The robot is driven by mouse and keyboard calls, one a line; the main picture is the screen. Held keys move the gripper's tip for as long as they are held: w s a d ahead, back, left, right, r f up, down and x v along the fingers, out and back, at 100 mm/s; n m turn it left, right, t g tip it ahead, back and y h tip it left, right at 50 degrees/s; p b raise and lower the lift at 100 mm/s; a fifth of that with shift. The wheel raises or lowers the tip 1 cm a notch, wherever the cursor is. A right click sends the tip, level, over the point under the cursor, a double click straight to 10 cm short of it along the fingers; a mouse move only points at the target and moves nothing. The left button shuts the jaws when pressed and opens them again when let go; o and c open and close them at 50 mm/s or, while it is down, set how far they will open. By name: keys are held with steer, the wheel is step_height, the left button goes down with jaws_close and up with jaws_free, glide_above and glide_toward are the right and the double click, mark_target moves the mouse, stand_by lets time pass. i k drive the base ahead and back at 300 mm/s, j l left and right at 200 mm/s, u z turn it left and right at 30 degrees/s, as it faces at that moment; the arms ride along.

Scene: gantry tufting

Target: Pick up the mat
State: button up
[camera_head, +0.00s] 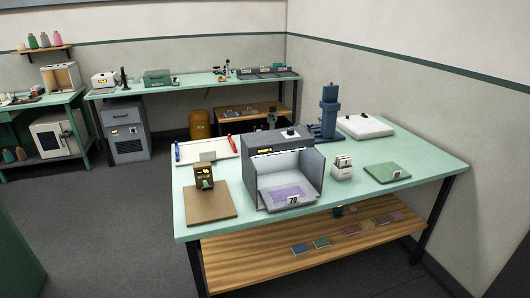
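A flat green mat-like pad (380,175) lies on the right part of the near green table, with a small pale label at its front right corner. A flat brown board (209,210) lies at the table's front left. A purple patterned sheet (279,196) lies on the floor of an open grey box, behind a label reading 70. I cannot tell for sure which of these is the mat. My gripper is not in view.
The grey box (318,172) stands mid-table, between a small dark device (203,176) and a white card holder (342,169). A blue press (328,112) and white slab (365,127) stand behind. Colored swatches lie on the wooden shelf (260,258) below. Grey floor at left is clear.

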mark_target(277, 198)
steer(key=i+j+z, duration=0.15)
steer(key=i+z, duration=0.15)
steer(key=i, duration=0.2)
steer(key=i+j+z, duration=0.3)
steer(key=i, duration=0.2)
steer(key=l, duration=0.1)
